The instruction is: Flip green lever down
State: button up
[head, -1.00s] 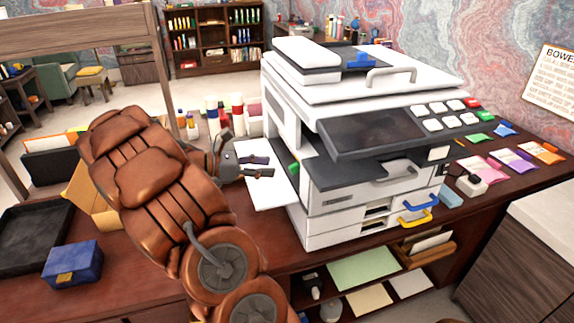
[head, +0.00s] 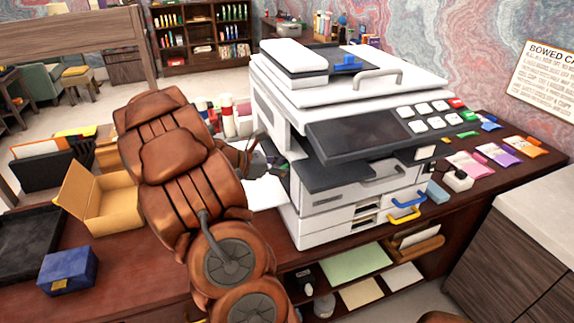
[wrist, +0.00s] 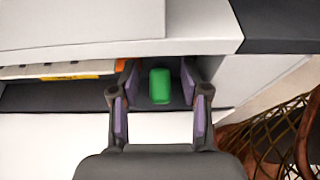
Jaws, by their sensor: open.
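The green lever (wrist: 160,86) shows in the wrist view as a rounded green block in the dark recess of the printer. It sits between the two open fingers of my gripper (wrist: 160,98), with a gap on each side. In the head view the printer (head: 340,130) stands on the desk, and my gripper (head: 275,163) reaches in at its left side, above the white side tray (head: 264,192). The lever is hard to make out in the head view, being mostly hidden by the gripper and the printer body.
The printer's upper body overhangs the recess. Bottles (head: 227,116) stand behind my arm. An open cardboard box (head: 105,205), a blue box (head: 68,270) and a black tray (head: 25,245) lie at the left of the desk. Colored packets (head: 497,153) lie right of the printer.

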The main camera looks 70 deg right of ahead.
jog(key=shift+s+d+f, duration=0.1)
jog(key=shift+c, duration=0.2)
grip_shut()
dwell(0.5)
